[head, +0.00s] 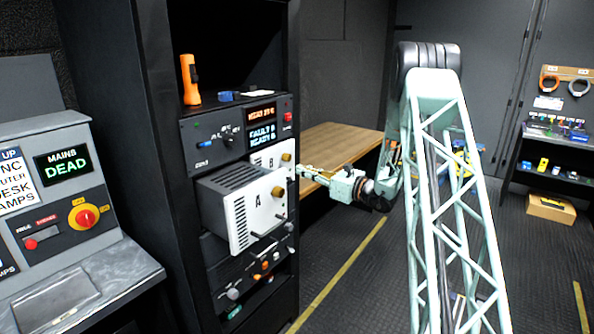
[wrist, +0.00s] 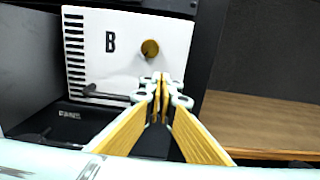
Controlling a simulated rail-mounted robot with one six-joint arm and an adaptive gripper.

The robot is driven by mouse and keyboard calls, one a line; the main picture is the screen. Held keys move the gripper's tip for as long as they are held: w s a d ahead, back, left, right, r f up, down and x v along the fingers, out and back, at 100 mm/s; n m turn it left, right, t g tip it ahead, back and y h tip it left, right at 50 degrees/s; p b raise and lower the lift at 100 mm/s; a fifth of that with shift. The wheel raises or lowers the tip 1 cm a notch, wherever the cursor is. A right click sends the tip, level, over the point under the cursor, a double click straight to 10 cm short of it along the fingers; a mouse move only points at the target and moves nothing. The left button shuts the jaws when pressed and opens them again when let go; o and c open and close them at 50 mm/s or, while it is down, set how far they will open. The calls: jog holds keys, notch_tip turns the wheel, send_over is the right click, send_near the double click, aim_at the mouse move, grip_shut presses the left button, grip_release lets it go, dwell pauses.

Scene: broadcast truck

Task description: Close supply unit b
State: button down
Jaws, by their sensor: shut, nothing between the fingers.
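Supply unit B (head: 266,160) has a white front marked "B" with a brass knob and sits in the black rack behind unit A. In the wrist view its white front (wrist: 120,62) fills the upper left, with a dark handle bar (wrist: 105,95) low on it. How far it stands out of its bay is unclear. My gripper (head: 301,171) is at the right edge of unit B. In the wrist view its yellow-padded fingers (wrist: 160,80) are shut and empty, just below the knob (wrist: 150,48). Contact with the front cannot be told.
Supply unit A (head: 252,212) sticks well out of the rack (head: 187,245), in front of unit B. An orange torch (head: 190,80) stands on the rack shelf. A wooden bench (head: 335,150) lies behind my gripper. The aisle floor to the right is open.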

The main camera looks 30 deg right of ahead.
jog(key=p+v, duration=0.1)
jog(key=v, duration=0.8)
jog(key=shift+p, duration=0.3)
jog(key=shift+s+d, duration=0.15)
